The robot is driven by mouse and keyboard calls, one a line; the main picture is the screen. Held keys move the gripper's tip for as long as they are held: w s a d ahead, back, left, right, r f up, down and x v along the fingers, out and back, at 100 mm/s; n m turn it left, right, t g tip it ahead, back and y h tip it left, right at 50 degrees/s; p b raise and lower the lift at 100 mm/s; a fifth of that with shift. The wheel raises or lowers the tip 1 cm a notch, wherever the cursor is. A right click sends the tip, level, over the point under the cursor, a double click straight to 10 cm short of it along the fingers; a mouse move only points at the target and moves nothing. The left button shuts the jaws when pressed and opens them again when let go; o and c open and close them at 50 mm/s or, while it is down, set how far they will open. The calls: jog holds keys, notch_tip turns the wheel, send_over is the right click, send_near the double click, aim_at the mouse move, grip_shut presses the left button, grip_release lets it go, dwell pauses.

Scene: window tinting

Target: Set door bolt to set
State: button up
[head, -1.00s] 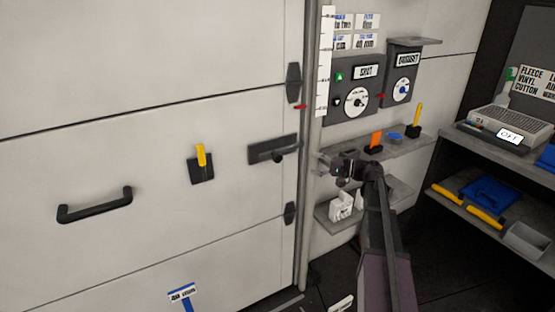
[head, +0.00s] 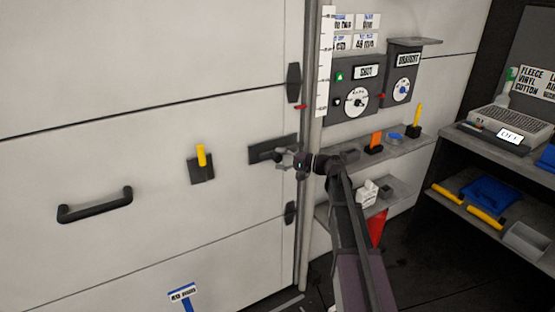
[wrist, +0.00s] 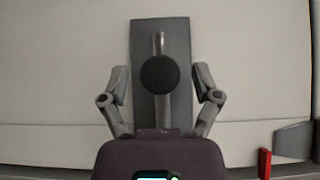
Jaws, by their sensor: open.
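The door bolt is a dark plate (head: 262,152) with a grey bar and a round black knob, mounted on the white door near its right edge. In the wrist view the bolt plate (wrist: 177,50) stands upright in the picture, with the black knob (wrist: 159,74) at its centre. My gripper (wrist: 160,86) is open, its two fingers on either side of the knob with gaps showing. In the head view my gripper (head: 284,157) is at the bolt plate's right part and hides the knob. Whether the fingers touch anything cannot be told.
A yellow-handled holder (head: 201,164) and a black door handle (head: 95,205) are on the door to the left. The door frame post (head: 308,130) and grey shelves (head: 405,150) lie to the right. A red tab (wrist: 264,163) shows at lower right in the wrist view.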

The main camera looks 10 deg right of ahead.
jog(key=shift+w+a, duration=0.15)
jog(key=shift+a, duration=0.2)
grip_shut()
jog(key=shift+w, duration=0.1)
